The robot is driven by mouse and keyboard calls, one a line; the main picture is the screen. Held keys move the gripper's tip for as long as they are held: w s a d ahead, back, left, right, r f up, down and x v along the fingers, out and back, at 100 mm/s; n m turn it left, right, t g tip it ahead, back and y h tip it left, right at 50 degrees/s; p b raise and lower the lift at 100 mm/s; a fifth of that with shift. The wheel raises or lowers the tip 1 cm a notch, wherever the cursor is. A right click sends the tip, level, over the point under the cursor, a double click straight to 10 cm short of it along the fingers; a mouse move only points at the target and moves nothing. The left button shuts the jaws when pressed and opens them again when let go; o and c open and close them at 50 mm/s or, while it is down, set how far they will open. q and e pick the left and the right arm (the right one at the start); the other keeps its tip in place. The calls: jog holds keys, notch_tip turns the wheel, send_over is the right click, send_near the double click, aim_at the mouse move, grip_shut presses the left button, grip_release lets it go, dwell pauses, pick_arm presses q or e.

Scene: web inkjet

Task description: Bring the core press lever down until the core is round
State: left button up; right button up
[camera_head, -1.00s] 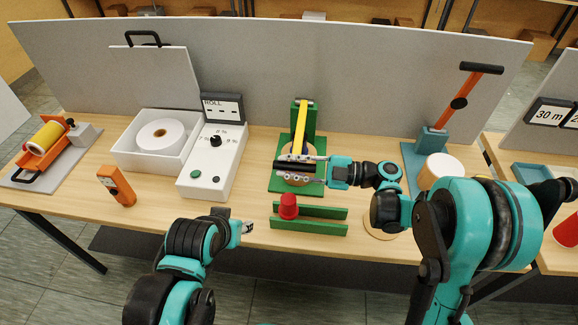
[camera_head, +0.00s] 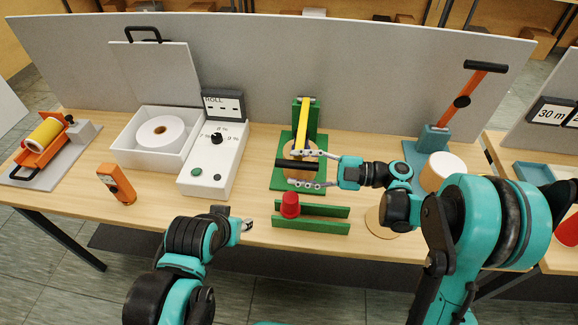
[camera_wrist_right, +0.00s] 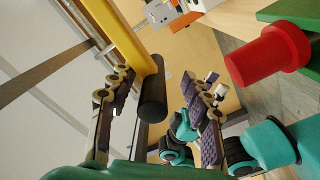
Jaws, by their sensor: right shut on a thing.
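The green core press (camera_head: 282,180) stands on the table in the head view. Its yellow lever (camera_head: 303,122) runs toward me and ends in a black crossbar handle (camera_head: 290,164). The right wrist view shows the yellow lever (camera_wrist_right: 135,48) and the black handle (camera_wrist_right: 153,98) between the fingers. My left gripper (camera_head: 247,226) is empty near the front edge; its opening is unclear.
A green rail stand (camera_head: 325,226) with a red cylinder (camera_head: 290,205) is just in front of the press. A white control box (camera_head: 214,165) stands left. A blue press with an orange lever (camera_head: 450,108) stands right. A grey panel (camera_head: 380,85) closes the back.

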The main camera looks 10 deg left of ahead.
jog(key=d, duration=1)
